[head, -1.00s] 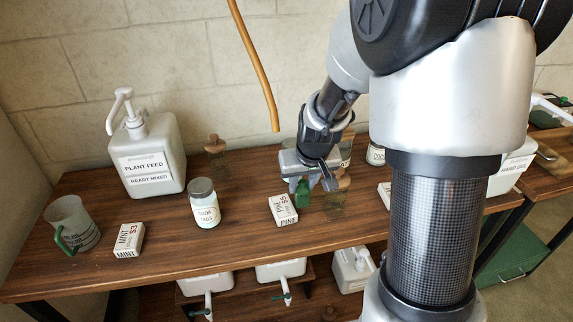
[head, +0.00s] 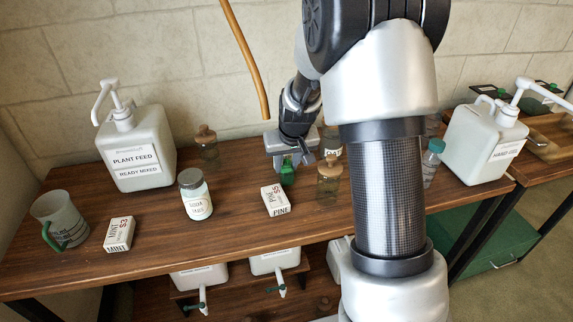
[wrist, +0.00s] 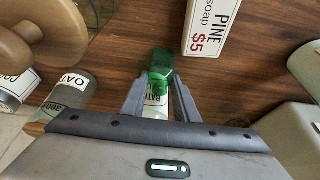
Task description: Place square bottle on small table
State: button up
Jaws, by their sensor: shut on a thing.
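A bottle with a green cap (wrist: 160,70), which I take to be the square bottle, is between the fingers of my gripper (wrist: 158,92), with part of a white label showing. Its green part (head: 288,174) also shows in the head view. My gripper (head: 290,160) is shut on it over the large wooden table, pointing down. The bottle's lower part is hard to make out, so I cannot tell whether it touches the tabletop. A second wooden table (head: 551,141) stands at the far right and may be the small table.
A PINE soap box (head: 275,200) lies in front of my gripper, with a cork-topped bottle (head: 329,183) close on its right. The HAND GEL dispenser (head: 481,144) stands at the table's right end. A tray (head: 553,148) is on the right table. A hose (head: 245,55) hangs behind.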

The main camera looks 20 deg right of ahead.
jog(key=shift+f, duration=0.15)
jog(key=o, duration=0.6)
jog(key=shift+f, duration=0.1)
jog(key=o, duration=0.5)
jog(key=shift+c, duration=0.2)
jog(key=shift+r, duration=0.2)
